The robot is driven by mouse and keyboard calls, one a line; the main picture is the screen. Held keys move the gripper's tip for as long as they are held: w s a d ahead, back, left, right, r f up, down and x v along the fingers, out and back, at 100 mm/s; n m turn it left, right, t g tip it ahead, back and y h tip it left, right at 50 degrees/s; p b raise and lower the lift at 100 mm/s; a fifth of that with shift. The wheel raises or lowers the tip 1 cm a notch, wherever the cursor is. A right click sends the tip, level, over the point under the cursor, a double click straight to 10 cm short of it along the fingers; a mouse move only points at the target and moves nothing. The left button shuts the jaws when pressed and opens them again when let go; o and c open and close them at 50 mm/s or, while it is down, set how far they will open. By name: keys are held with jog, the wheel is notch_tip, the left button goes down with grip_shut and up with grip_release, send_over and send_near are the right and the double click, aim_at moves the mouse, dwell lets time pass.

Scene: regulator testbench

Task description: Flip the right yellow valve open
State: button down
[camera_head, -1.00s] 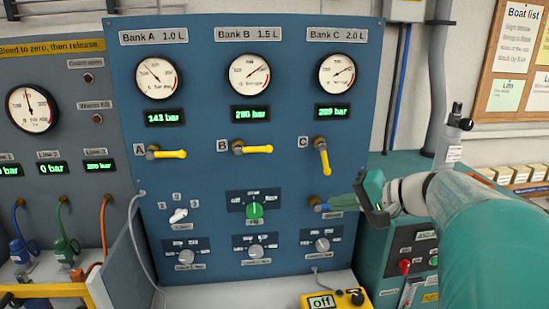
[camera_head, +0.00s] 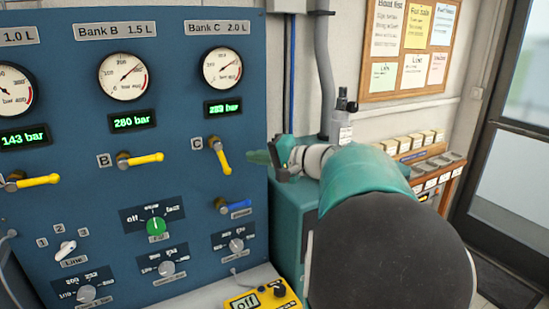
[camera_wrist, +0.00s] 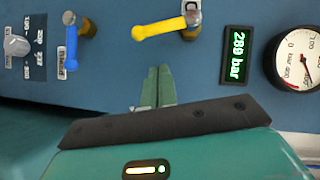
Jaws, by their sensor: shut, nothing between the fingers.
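The right yellow valve (camera_head: 221,158), marked C, is on the blue panel under the Bank C gauge. Its handle hangs nearly straight down from its pivot, tilted a little to the right. It also shows in the wrist view (camera_wrist: 160,28), where the handle lies sideways. My gripper (camera_head: 252,157) is shut and empty, just right of the handle at about its height. In the wrist view the closed green fingertips (camera_wrist: 158,72) point at the panel beside the handle, with a visible gap between them and it.
The yellow handle B (camera_head: 140,159) is level, left of C. A blue valve handle (camera_head: 236,208) sits below C and also shows in the wrist view (camera_wrist: 71,42). The Bank C display (camera_wrist: 237,56) reads 289 bar. A yellow box (camera_head: 262,300) stands below the panel.

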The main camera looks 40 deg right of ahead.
aim_at(227, 165)
jog(key=shift+w+a+f, duration=0.25)
jog(key=shift+w+a, duration=0.35)
jog(key=shift+a, duration=0.3)
jog(key=shift+w+a+f, duration=0.25)
jog(key=shift+w+a, duration=0.3)
jog(key=shift+a, duration=0.35)
jog(key=shift+w+a+f+m+t+y, duration=0.1)
jog(key=shift+a+f+m+t+y, duration=0.25)
jog(key=shift+m, duration=0.3)
jog(key=shift+w+a+f+m+t+y, duration=0.15)
jog(key=shift+a+f+m+t, duration=0.2)
jog(key=shift+m+t, duration=0.25)
jog(key=shift+s+r, duration=0.1)
jog(key=shift+d, duration=0.1)
